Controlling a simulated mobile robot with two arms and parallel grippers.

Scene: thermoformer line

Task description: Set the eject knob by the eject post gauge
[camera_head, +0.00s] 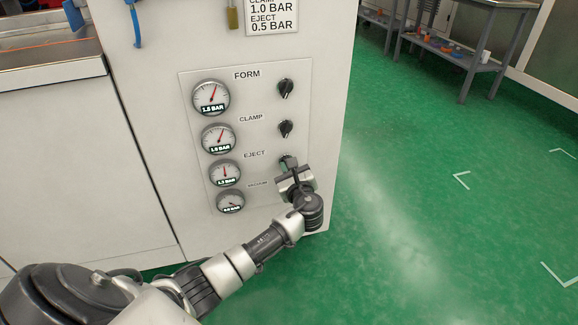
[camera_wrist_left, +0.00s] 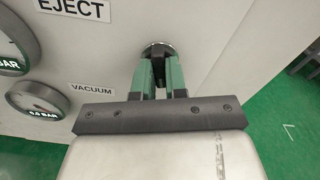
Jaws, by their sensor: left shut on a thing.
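My left gripper (camera_head: 290,169) is at the eject knob, in the right column of the panel. A sign (camera_head: 272,14) above reads EJECT 0.5 BAR. My right gripper is not in view.
The form knob (camera_head: 286,88) and clamp knob (camera_head: 286,128) sit above, beside the form gauge (camera_head: 211,97) and clamp gauge (camera_head: 218,138). The vacuum gauge (camera_head: 230,201) is lowest. Green floor at the right is clear up to a grey bench (camera_head: 470,62).

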